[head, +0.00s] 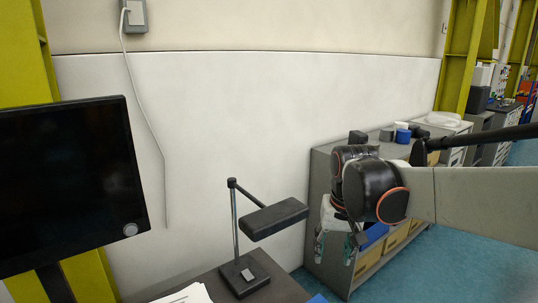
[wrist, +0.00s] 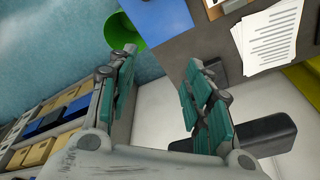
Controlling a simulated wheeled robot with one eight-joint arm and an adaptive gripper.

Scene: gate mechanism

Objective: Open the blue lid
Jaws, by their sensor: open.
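A flat blue surface (wrist: 158,18) shows at the top of the wrist view, between a green container and the grey desk. It may be the blue lid, but it is cut off by the frame edge. A small blue corner (head: 318,299) shows at the bottom edge of the head view; I cannot tell if it is the same thing. My gripper (wrist: 161,62) is open with nothing between its teal-padded fingers. It is apart from the blue surface. In the head view my gripper (head: 335,246) hangs in front of the drawer cabinet, right of the lamp.
A desk lamp (head: 275,219) stands on the grey desk (head: 212,283); its dark head (wrist: 255,135) is close to my right finger in the wrist view. Papers (wrist: 275,35) lie on the desk. A monitor (head: 70,185) is at left. A drawer cabinet (head: 325,170) stands behind my gripper. A green bin (wrist: 120,32) is beside the desk.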

